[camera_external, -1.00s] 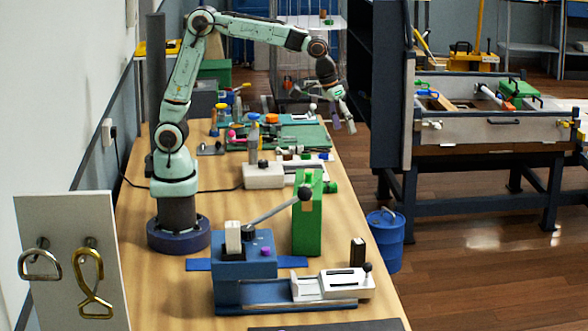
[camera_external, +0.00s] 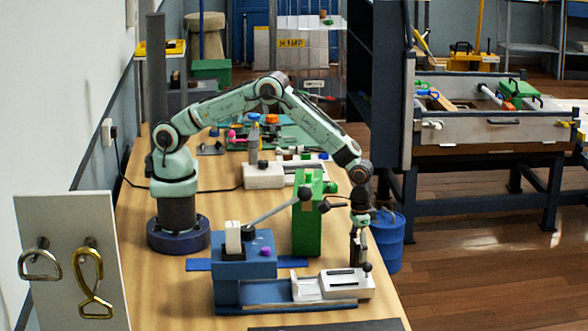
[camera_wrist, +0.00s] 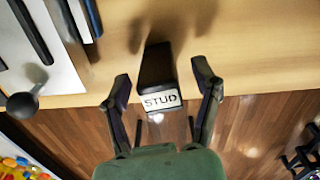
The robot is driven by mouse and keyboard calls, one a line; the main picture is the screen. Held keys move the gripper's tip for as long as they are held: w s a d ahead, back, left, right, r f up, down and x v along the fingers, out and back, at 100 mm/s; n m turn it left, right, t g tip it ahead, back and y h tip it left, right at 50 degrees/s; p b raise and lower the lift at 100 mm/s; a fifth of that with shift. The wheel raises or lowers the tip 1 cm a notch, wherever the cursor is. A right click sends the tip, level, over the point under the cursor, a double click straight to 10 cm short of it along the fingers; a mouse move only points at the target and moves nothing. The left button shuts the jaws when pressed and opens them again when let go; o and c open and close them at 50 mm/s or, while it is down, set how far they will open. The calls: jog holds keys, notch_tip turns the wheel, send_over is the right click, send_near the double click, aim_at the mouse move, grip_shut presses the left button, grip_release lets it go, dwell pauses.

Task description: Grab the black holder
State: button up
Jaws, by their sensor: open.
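The black holder (camera_wrist: 155,68) is a small dark block with a white label reading "STUD". In the wrist view it is at the wooden table's edge. My gripper (camera_wrist: 162,76) is open, with one finger on each side of the holder and gaps showing between. Whether the fingertips are level with it or still above it is hard to tell. In the external view my gripper (camera_external: 358,240) points down at the right end of the white slotted fixture, and its dark fingers and the holder blend together.
The white slotted fixture (camera_external: 345,284) with a black ball knob (camera_wrist: 22,105) stands close by. A blue lever device (camera_external: 245,262) and a green block (camera_external: 306,225) are to the left. A blue bin (camera_external: 388,245) stands on the floor beyond the table edge.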

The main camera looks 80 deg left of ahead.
jog(key=shift+f, duration=0.15)
grip_shut()
